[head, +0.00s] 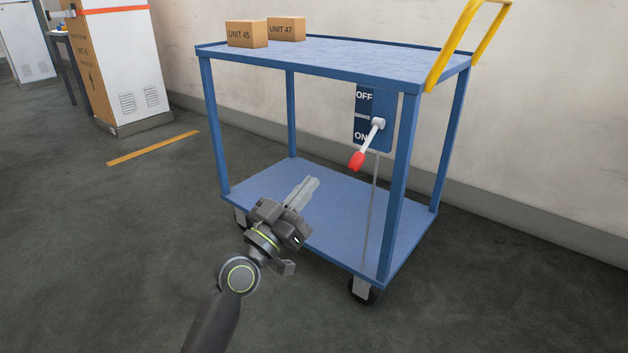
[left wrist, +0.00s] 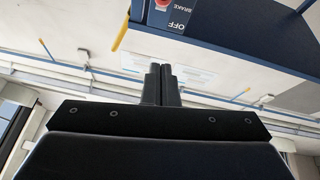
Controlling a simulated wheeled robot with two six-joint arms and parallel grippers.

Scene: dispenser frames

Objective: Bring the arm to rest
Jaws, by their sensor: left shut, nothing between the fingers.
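My left gripper (head: 304,193) is shut and empty. In the head view it is in front of the blue cart, and its fingers overlap the lower shelf in the picture. In the left wrist view its two fingers (left wrist: 161,84) lie close together. The brake lever (head: 366,147) has a red grip and points down to the left, on a blue panel (head: 364,103) marked OFF above and ON below. The gripper is apart from the lever. The panel also shows upside down at the top of the left wrist view (left wrist: 180,14). My right gripper is not in view.
The blue cart (head: 330,62) has a yellow handle (head: 452,45) and carries two cardboard boxes, UNIT 45 (head: 246,34) and UNIT 47 (head: 286,29). A wall stands behind it. A white and orange cabinet (head: 122,60) stands at the left. The floor at left is open.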

